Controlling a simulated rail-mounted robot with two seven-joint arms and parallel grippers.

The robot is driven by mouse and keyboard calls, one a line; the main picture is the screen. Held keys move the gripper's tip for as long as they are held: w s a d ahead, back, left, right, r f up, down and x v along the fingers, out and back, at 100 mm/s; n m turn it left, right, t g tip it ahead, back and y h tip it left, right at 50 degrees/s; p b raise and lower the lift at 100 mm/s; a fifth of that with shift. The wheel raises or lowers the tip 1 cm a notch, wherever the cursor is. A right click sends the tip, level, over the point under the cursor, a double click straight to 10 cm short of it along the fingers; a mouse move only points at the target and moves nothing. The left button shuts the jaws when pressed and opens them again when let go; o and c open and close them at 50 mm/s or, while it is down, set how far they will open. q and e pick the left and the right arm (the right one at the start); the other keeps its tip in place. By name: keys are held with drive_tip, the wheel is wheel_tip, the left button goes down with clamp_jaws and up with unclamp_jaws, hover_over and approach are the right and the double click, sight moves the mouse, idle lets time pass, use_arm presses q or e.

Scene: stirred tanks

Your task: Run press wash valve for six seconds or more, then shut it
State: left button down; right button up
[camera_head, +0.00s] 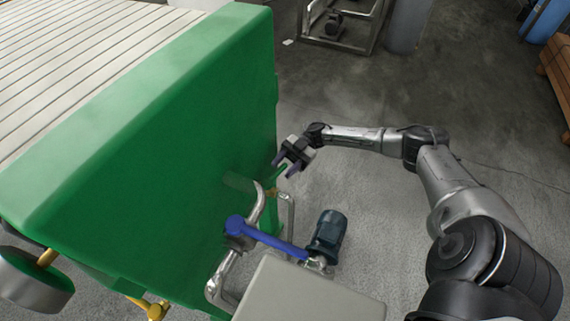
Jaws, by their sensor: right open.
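A large green filter press (180,150) with pale ribbed plates fills the left of the head view. A blue lever handle (268,240) sits on a silver pipe (226,272) at the press's near right corner, slanting down to the right. I cannot tell which is the press wash valve. My left gripper is out of view.
A dark blue-green motor (328,232) stands on the floor right of the blue lever. A grey box top (305,295) is in the near foreground. A metal frame (343,22) stands at the back. The concrete floor between is clear.

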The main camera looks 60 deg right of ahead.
drive_tip(key=shift+d, duration=0.15)
drive_tip(key=shift+d, duration=0.3)
drive_tip(key=s+d, duration=0.1)
drive_tip(key=d, duration=1.1)
drive_tip(key=shift+s+d, duration=0.2)
drive_tip(key=shift+d, duration=0.2)
drive_tip(key=shift+c, duration=0.4)
